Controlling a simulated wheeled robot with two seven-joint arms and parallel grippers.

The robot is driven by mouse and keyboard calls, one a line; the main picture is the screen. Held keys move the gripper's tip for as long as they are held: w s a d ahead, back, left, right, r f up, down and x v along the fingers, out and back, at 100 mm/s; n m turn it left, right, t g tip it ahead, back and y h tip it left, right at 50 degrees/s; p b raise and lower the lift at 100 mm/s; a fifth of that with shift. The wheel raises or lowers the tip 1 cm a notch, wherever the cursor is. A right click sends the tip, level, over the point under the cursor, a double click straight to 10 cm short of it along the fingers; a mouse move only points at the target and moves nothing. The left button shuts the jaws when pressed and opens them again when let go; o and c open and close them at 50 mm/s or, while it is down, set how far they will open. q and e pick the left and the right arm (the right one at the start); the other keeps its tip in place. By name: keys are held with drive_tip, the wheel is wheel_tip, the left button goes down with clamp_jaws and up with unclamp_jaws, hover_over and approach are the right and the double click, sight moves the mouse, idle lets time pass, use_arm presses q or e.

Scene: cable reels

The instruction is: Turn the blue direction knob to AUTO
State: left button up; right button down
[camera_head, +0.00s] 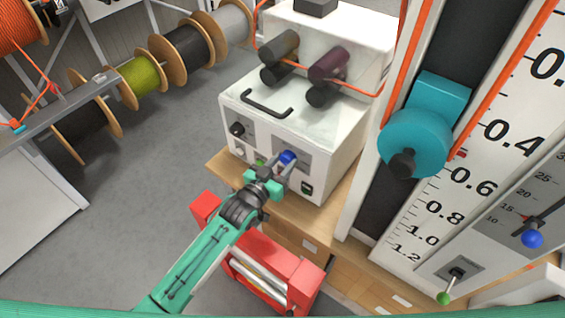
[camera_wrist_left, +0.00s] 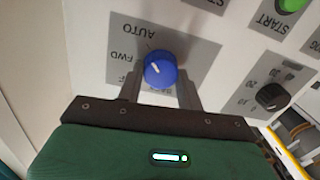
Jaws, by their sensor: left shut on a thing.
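The blue direction knob (camera_head: 288,157) is on the front panel of the white machine (camera_head: 330,130). My left gripper (camera_head: 281,170) is shut on the knob, one finger on each side in the wrist view (camera_wrist_left: 160,92). My right gripper is out of view.
A black knob (camera_wrist_left: 272,96) and green START button (camera_wrist_left: 291,4) share the panel. A red frame (camera_head: 270,265) with rollers is below my left arm. A teal wheel (camera_head: 415,143) and tall scale stand at right. Cable reels (camera_head: 140,80) stand at left; the grey floor between is clear.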

use_arm(q)
drive_tip(key=shift+f, duration=0.15)
drive_tip(key=o, duration=1)
drive_tip(key=shift+s, duration=0.1)
drive_tip(key=shift+b+v, duration=2.05)
drive_tip(key=shift+v, duration=4.8)
drive_tip(key=shift+a, duration=0.1)
